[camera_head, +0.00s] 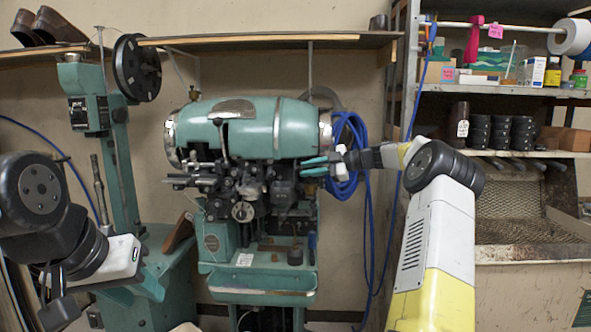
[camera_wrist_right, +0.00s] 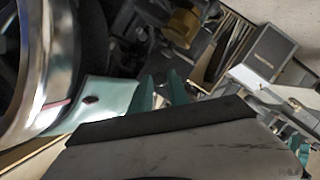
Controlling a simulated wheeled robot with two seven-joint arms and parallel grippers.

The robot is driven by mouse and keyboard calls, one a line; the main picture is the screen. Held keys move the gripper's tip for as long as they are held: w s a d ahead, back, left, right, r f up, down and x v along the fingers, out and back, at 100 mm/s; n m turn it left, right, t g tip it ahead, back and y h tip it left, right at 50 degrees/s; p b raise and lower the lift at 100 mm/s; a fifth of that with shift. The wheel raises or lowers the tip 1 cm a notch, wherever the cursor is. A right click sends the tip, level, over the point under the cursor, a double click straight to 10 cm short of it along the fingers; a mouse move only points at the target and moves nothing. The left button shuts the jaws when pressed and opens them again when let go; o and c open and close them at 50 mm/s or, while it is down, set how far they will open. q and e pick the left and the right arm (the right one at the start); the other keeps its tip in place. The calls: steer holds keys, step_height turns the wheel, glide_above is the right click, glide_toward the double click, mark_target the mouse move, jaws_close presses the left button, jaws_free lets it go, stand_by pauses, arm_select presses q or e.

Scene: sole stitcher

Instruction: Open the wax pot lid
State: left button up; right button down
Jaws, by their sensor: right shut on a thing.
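The teal sole stitcher (camera_head: 255,130) stands in the middle of the head view. My right gripper (camera_head: 308,166) reaches in from the right, its teal fingers at the dark parts under the machine's head. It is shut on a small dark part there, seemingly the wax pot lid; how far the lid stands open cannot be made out. In the right wrist view, the teal fingertips (camera_wrist_right: 160,85) point at dark machine parts, with a narrow gap between them. My left gripper (camera_head: 55,290) hangs at the lower left, away from the stitcher; its finger opening is unclear.
A coiled blue hose (camera_head: 352,150) hangs just behind my right gripper. A shelf unit (camera_head: 500,92) with bottles and dark cans stands at the right. A teal column machine (camera_head: 112,150) stands at the left. A chrome ring (camera_wrist_right: 45,70) is close in the wrist view.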

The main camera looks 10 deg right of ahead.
steer(key=shift+s+d+f+m+t+y, duration=0.15)
steer(key=shift+d+f+t+y, duration=0.15)
steer(key=shift+y, duration=0.15)
steer(key=shift+w+d+f+m+t+y, duration=0.15)
steer(key=shift+t+y, duration=0.15)
steer(key=shift+y, duration=0.15)
steer(key=shift+s, duration=0.15)
steer(key=c, duration=1.3)
jaws_free()
steer(key=shift+f, duration=0.1)
steer(key=shift+o, duration=0.2)
steer(key=shift+d, duration=0.1)
steer(key=v, duration=0.7)
steer(key=shift+d, duration=0.25)
steer(key=shift+s+d, duration=0.1)
steer(key=shift+s, duration=0.1)
